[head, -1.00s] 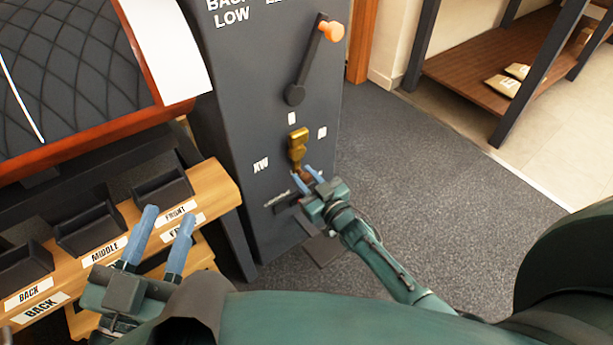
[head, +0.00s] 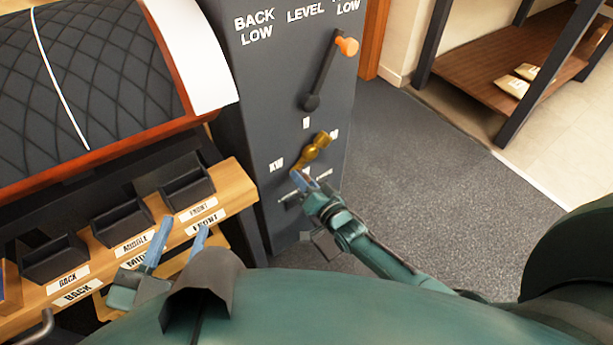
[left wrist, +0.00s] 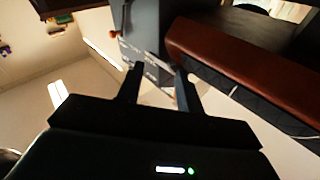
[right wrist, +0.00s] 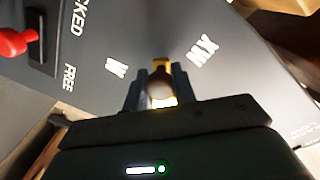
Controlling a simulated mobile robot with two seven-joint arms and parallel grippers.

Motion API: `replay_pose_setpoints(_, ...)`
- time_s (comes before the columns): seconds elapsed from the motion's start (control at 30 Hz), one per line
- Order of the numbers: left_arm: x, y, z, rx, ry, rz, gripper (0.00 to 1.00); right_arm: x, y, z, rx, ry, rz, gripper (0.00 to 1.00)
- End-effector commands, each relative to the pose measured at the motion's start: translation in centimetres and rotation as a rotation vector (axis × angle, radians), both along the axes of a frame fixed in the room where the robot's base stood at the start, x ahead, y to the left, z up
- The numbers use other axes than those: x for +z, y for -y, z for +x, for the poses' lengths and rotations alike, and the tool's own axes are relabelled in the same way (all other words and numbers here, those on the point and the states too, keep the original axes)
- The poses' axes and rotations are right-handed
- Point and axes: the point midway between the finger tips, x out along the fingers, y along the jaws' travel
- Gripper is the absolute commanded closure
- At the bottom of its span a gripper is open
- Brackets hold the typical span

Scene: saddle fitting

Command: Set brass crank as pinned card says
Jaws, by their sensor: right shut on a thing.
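The brass crank (head: 314,150) is on the front of a dark grey panel (head: 280,110), tilted from upper right to lower left. Small white marks surround it, including XW (head: 277,165) at left. My right gripper (head: 306,181) is at its lower-left end. In the right wrist view, the right gripper (right wrist: 160,88) is shut on the crank's end (right wrist: 160,82), between the W mark (right wrist: 117,68) and the XW mark (right wrist: 205,52). My left gripper (head: 175,243) is open and empty in front of the bins. I cannot make out a pinned card.
A dark lever with an orange knob (head: 347,46) sits above the crank, below BACK LOW and LEVEL labels. A red knob (right wrist: 14,42) sits near LOCKED and FREE. Labelled bins (head: 122,220) line the left. A quilted saddle (head: 100,80) is behind them. Carpet at right is clear.

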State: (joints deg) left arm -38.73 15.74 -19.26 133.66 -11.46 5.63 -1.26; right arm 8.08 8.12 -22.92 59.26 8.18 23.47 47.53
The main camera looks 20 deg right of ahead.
Motion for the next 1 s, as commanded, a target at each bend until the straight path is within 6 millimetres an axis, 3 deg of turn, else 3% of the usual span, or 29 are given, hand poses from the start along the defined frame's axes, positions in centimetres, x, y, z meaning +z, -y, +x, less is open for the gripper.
replay_pose_setpoints(0.5, -0.2, -0.8, 0.3, 0.039, -0.105, 0.021, 0.64, 2.8, -1.0, -0.2, 0.001, -0.15, 0.427, 1.0)
replay_pose_setpoints(1.0, -0.2, -1.0, 0.4, 0.045, -0.136, 0.024, 0.64, 3.9, -1.1, -0.2, 0.001, -0.215, 0.611, 1.0)
